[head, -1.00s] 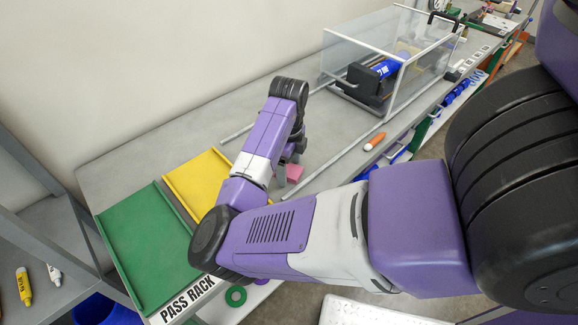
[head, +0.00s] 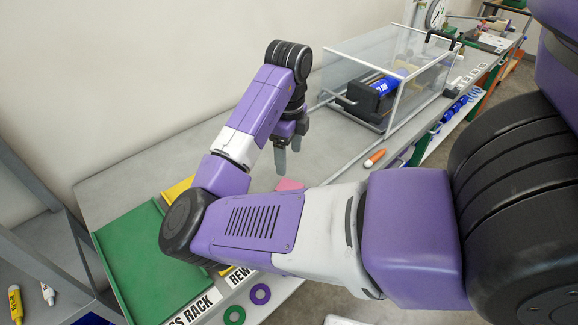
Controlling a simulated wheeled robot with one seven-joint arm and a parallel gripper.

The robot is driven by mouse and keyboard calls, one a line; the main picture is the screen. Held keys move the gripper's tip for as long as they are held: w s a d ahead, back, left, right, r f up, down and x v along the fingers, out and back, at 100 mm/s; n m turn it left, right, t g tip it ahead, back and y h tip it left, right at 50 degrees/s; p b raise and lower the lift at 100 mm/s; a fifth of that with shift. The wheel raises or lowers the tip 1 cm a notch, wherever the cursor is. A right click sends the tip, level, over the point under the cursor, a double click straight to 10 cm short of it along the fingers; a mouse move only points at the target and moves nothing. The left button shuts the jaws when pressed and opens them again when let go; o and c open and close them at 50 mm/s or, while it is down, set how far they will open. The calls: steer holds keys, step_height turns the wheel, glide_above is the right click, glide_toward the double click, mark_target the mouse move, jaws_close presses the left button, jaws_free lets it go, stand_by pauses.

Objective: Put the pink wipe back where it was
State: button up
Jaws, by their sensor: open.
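The pink wipe (head: 290,185) lies on the grey bench top, just below my gripper in the picture and partly hidden behind my arm. My gripper (head: 288,165) points down with its two grey fingers apart and nothing between them. The fingertips appear above the wipe and clear of it.
A clear-walled box (head: 392,75) with a dark machine and blue roll stands behind right. An orange marker (head: 375,158) lies near the front edge. A green tray (head: 140,262) and a mostly hidden yellow tray (head: 178,189) are at left. The bench behind my gripper is bare.

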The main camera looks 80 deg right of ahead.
steer(key=s+d+n+g+h, duration=0.2)
steer(key=s+d+n+h, duration=0.25)
steer(key=d, duration=0.35)
steer(key=w+d+r+n+t+h, duration=0.2)
steer(key=d+r+n+h, duration=0.25)
steer(key=n+h, duration=0.5)
steer(key=w+a+f+n+t+y, duration=0.25)
steer(key=w+a+n+t, duration=0.55)
steer(key=a+n, duration=0.45)
steer(key=s+a+f+n+t+y, duration=0.1)
steer(key=a+f+n+t+y, duration=0.15)
steer(key=a, duration=0.35)
steer(key=s+a+f+n+t+y, duration=0.1)
steer(key=a+f+n+t, duration=0.1)
steer(key=a+f+n, duration=0.3)
steer(key=s+a+r+n+y, duration=0.1)
steer(key=s+a+y, duration=0.1)
steer(key=s+a, duration=0.3)
steer(key=s+a+r+n+t+y, duration=0.1)
steer(key=s+a+r+y, duration=0.1)
steer(key=a, duration=0.9)
steer(key=s+a+r+n+t+y, duration=0.1)
steer(key=s+a+r+y, duration=0.1)
steer(key=s+a+y, duration=0.2)
steer(key=s+a, duration=0.3)
steer(key=a, duration=0.1)
steer(key=shift+s+a+n, duration=0.25)
steer(key=shift+s+n, duration=0.1)
steer(key=shift+n, duration=0.05)
